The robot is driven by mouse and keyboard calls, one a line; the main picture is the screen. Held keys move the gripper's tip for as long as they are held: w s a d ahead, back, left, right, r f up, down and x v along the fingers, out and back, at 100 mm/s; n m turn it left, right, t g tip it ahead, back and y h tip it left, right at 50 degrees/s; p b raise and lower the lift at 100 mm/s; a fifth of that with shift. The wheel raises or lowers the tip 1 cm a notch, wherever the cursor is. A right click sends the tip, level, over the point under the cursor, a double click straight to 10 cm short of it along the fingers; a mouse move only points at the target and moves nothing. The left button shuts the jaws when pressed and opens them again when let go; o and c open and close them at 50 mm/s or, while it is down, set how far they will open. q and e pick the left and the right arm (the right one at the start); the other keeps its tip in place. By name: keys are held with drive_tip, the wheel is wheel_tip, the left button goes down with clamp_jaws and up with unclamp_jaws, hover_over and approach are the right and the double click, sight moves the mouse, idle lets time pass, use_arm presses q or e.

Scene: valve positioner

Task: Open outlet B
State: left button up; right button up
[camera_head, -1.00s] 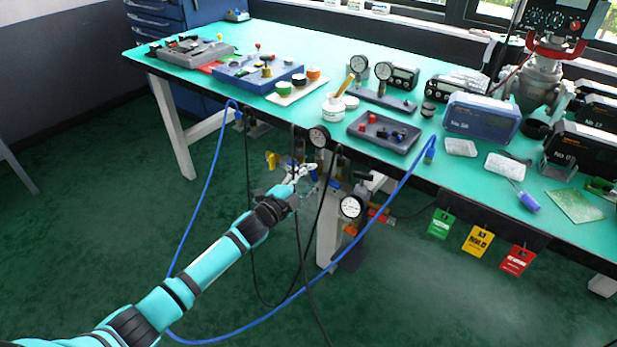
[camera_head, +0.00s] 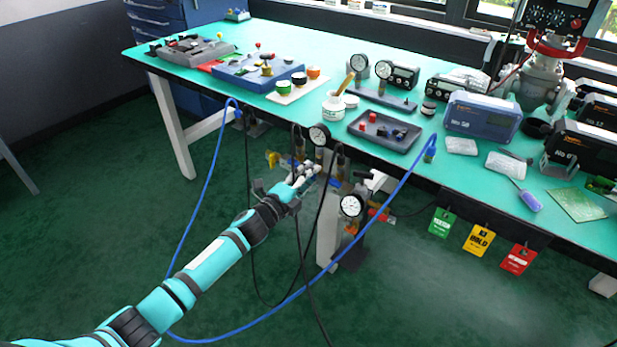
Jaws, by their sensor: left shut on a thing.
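A valve manifold hangs under the front edge of the bench, with a yellow handle (camera_head: 272,158), an upper round gauge (camera_head: 319,136), a lower round gauge (camera_head: 351,206) and a red-orange handle (camera_head: 380,215). My left gripper (camera_head: 304,171) is at the manifold, right of the yellow handle and below the upper gauge. It is shut on a small part there, seemingly a valve handle, mostly hidden by the fingers. Blue parts show close to the fingers. I cannot read which outlet is B. My right gripper is not in view.
Black cables (camera_head: 321,215) hang right beside my left gripper. A blue hose (camera_head: 208,190) loops from the bench to the floor. The green bench top (camera_head: 300,40) above carries instruments and a parts tray (camera_head: 384,131). Green, yellow and red tags (camera_head: 478,240) hang at right.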

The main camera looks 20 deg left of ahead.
use_arm(q)
drive_tip(key=o, duration=0.9)
drive_tip(key=v, duration=1.2)
